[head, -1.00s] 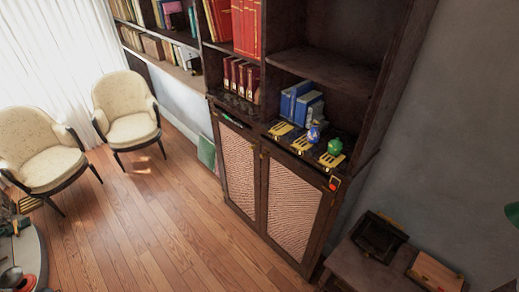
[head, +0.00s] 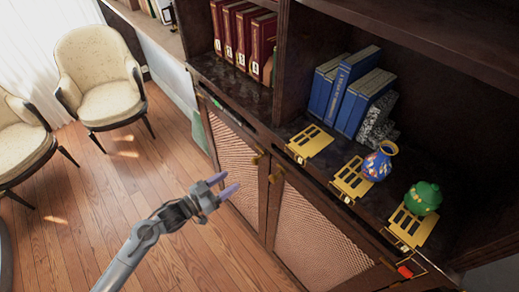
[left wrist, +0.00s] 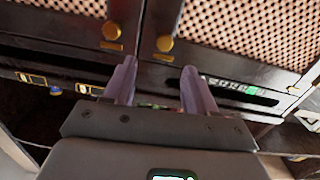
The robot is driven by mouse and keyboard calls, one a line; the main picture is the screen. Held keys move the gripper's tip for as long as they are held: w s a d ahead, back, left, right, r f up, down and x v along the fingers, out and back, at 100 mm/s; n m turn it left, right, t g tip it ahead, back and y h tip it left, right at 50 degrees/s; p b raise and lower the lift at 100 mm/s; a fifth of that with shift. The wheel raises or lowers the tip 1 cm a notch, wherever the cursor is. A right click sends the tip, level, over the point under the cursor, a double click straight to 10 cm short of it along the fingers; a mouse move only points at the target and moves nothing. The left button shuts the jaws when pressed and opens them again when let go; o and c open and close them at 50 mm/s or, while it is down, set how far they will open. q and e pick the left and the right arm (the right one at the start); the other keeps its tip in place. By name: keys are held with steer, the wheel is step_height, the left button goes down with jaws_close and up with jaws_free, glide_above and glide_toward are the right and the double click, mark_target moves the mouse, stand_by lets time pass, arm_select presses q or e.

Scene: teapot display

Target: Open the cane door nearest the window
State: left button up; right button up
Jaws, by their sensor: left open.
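The cane door nearest the window (head: 237,172) is the left of two in the dark wooden cabinet and appears shut. Its brass knob (head: 256,158) is near its upper right corner. The other cane door (head: 318,235) has its own knob (head: 275,176) close by. My left gripper (head: 226,183) is open and empty in front of the doors, a little below the knobs in the picture. In the left wrist view, which looks inverted, the window-side door (left wrist: 250,25) is on the right; its knob (left wrist: 165,43) appears between the fingers, beyond their tips. My right gripper is not visible.
On the ledge above the doors are brass plaques (head: 310,142), a blue patterned vase (head: 379,163) and a green jar (head: 423,198). Blue books (head: 340,85) stand behind. A cream chair (head: 100,80) is at the left. Wooden floor before the cabinet is clear.

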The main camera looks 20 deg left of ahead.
mark_target(253, 162)
arm_select(q)
steer(key=shift+m, duration=0.3)
steer(key=x, duration=0.3)
steer(key=b+x, duration=0.1)
steer(key=x, duration=0.3)
steer(key=b+x, duration=0.1)
steer(key=x, duration=0.3)
steer(key=shift+w+a+r, duration=0.15)
steer(key=shift+w+a, duration=0.1)
steer(key=shift+w, duration=0.2)
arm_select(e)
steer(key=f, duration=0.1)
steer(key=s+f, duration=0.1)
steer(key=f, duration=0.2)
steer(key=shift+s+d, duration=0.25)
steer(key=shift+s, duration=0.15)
arm_select(q)
jaws_close()
